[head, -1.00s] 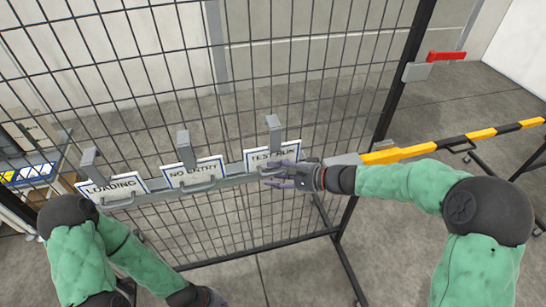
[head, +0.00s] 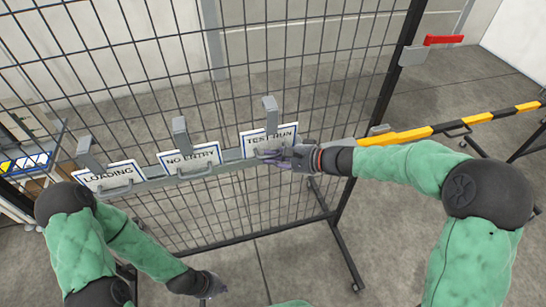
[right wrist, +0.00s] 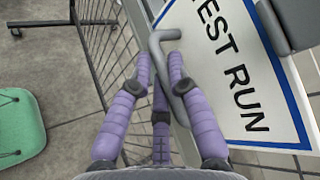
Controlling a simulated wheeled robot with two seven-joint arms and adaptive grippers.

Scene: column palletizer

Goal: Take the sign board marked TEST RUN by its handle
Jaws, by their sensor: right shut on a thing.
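The TEST RUN sign board (head: 268,140) is white with a blue border and hangs at the right end of a grey rail on the mesh fence. It also fills the right of the right wrist view (right wrist: 225,65). Its grey bent handle (right wrist: 158,37) sticks out from the face. My right gripper (head: 270,157) is at the handle, with purple fingers closed around it in the right wrist view (right wrist: 160,65). The sign still hangs at its hook. My left gripper (head: 210,287) is low, near the bottom edge, away from the signs; its fingers are too unclear to read.
The NO ENTRY sign (head: 190,157) and LOADING sign (head: 108,175) hang on the same rail (head: 232,156) to the left. A yellow-black barrier bar (head: 480,118) extends right of the fence post (head: 392,95). A shelf with boxes (head: 25,165) stands far left.

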